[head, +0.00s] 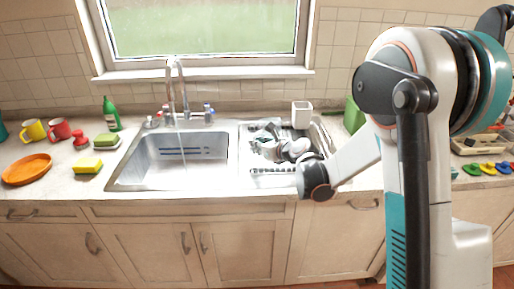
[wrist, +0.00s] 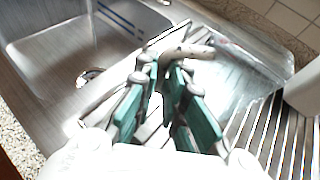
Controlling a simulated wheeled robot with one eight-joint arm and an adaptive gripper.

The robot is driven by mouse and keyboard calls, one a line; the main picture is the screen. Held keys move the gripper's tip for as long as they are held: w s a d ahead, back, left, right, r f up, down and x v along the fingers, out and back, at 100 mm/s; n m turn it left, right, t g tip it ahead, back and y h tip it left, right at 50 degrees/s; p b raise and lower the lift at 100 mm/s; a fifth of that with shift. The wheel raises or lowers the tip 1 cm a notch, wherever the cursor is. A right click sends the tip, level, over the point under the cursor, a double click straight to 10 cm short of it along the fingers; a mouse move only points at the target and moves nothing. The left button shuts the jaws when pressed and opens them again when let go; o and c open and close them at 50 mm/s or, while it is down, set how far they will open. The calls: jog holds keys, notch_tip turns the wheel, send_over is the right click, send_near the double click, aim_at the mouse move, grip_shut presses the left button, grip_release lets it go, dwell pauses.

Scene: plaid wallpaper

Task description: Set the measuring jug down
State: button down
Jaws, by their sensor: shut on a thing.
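The measuring jug (wrist: 248,68) looks clear and see-through in the wrist view, just beyond my fingertips, with its outline hard to make out. My gripper (wrist: 167,72) has green-padded fingers closed around a narrow part of it, seemingly near a pale bar like a handle. In the head view my gripper (head: 277,148) is over the ribbed drainboard (head: 250,183) right of the sink. The jug cannot be told apart there from the gripper's parts. I cannot tell whether the jug touches the drainboard.
The sink basin (head: 180,155) is left of the drainboard, with water running from the tap (head: 176,85). A white square container (head: 301,115) stands at the drainboard's back. A yellow sponge (head: 88,166), orange plate (head: 27,169) and mugs are on the left counter.

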jog(key=c, duration=1.7)
grip_release()
jog(key=shift+o, duration=0.2)
jog(key=shift+r, duration=0.2)
jog(key=p+v, duration=0.3)
jog(key=v, duration=0.9)
